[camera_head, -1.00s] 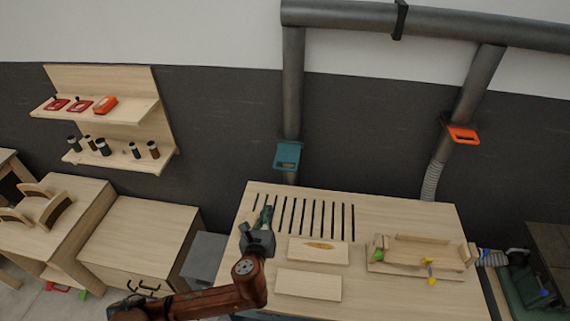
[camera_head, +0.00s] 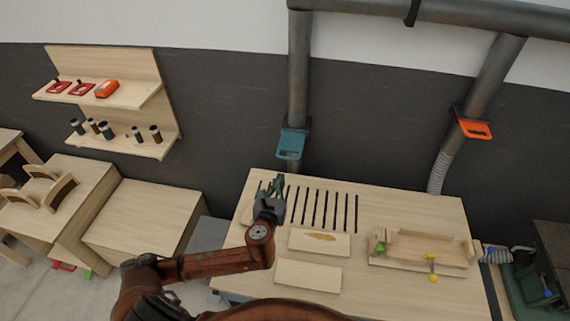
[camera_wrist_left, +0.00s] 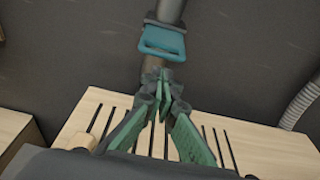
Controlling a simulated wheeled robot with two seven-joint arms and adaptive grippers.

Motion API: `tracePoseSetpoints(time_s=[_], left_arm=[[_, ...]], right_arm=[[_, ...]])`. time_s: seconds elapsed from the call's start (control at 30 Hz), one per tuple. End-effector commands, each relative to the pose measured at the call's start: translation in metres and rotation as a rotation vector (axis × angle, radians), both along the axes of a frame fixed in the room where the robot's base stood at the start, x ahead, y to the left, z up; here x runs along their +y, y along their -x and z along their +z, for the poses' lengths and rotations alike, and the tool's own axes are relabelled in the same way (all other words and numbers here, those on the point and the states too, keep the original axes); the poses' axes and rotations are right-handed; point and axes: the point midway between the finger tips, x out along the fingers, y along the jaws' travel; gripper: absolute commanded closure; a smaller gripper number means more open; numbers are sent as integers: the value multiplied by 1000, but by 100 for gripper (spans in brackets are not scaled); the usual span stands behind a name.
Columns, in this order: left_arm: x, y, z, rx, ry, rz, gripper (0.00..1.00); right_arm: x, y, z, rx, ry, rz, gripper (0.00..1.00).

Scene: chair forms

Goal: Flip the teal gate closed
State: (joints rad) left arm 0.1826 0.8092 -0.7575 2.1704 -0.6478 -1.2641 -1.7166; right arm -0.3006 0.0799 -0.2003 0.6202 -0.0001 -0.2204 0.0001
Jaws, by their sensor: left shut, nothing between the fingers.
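The teal gate (camera_head: 291,145) is a flat plate with a handle slot, set on the left grey vertical pipe behind the table. In the left wrist view the teal gate (camera_wrist_left: 162,42) shows ahead of the fingers, at the upper middle. My left gripper (camera_head: 278,180) is over the slotted left part of the table, below and in front of the gate and apart from it. In the left wrist view its green-padded fingers (camera_wrist_left: 163,80) are together at the tips, with nothing between them. My right gripper is not in view.
An orange gate (camera_head: 475,129) is on the right pipe (camera_head: 490,85). The slotted table (camera_head: 432,207) bears loose boards (camera_head: 308,274) and a wooden jig (camera_head: 420,248) with clamps. A wall shelf (camera_head: 125,97) stands at left. The space between gripper and gate looks clear.

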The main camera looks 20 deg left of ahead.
Motion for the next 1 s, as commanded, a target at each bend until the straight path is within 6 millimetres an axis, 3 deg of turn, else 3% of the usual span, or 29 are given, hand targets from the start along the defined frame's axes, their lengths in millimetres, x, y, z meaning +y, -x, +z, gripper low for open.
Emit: tracePoseSetpoints(time_s=[0.2,0.43,0.63,1.0], left_arm=[[11,-45,-8,0,-1,1,100],[20,-79,-15,-1,0,0,100],[22,-91,-18,1,2,-2,100],[24,-93,-19,1,0,0,100]], right_arm=[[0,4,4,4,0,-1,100],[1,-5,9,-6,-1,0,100],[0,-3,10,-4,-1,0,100],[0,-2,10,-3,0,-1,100]])
